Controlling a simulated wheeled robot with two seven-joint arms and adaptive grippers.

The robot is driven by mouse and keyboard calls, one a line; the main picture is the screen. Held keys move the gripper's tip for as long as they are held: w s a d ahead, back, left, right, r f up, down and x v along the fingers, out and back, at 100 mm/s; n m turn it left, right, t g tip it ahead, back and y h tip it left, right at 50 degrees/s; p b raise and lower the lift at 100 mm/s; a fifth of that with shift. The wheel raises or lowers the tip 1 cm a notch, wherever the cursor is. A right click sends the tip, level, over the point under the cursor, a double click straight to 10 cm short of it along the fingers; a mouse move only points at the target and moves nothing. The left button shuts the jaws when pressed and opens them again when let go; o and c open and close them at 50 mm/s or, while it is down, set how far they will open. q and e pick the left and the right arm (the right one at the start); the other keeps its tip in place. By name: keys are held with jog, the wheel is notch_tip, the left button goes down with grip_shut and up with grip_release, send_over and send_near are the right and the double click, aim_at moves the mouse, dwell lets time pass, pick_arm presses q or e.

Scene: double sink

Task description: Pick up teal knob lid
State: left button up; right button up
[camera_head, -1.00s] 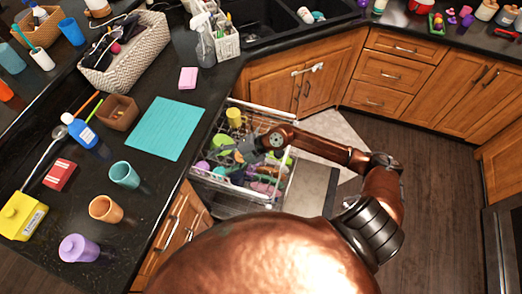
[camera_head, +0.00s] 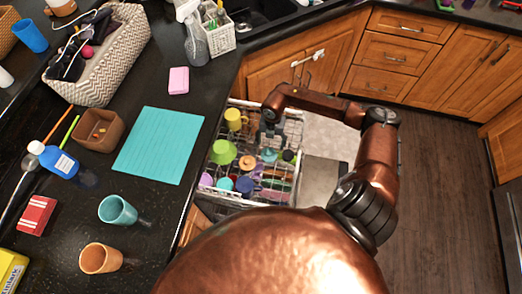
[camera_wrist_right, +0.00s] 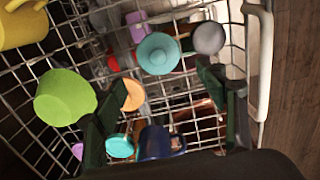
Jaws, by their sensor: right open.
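A round teal lid with a small knob in its middle (camera_wrist_right: 158,53) is in the dish rack. In the head view the teal lid (camera_head: 268,155) lies just below my right gripper (camera_head: 270,129). In the right wrist view my right gripper (camera_wrist_right: 163,105) has its fingers apart, with nothing held between them. The lid is beyond the gap between the fingertips and apart from them. A second teal round item (camera_wrist_right: 119,146) is lower in the wrist view, beside the left finger. My left gripper is not in view.
The pulled-out rack (camera_head: 290,120) also holds a green cup (camera_head: 222,152), a yellow mug (camera_head: 235,118), an orange item (camera_head: 246,162) and a blue mug (camera_wrist_right: 158,142). The counter at left holds a teal mat (camera_head: 160,145), cups and a basket. Open floor lies right.

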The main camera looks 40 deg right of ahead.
aim_at(269, 152)
jog(key=shift+w+d+f+b, duration=0.1)
jog(key=shift+w+f+b, duration=0.1)
jog(key=shift+f, duration=0.4)
jog(key=shift+w+f+b, duration=0.2)
jog(key=shift+f, duration=0.35)
jog(key=shift+f+b, duration=0.3)
jog(key=shift+f, duration=1.1)
jog(key=f, duration=0.1)
jog(key=f+b, duration=0.1)
jog(key=f, duration=0.1)
jog(key=shift+s+a+f, duration=0.2)
jog(key=shift+f, duration=0.55)
jog(key=shift+r, duration=0.1)
jog(key=shift+c, duration=0.2)
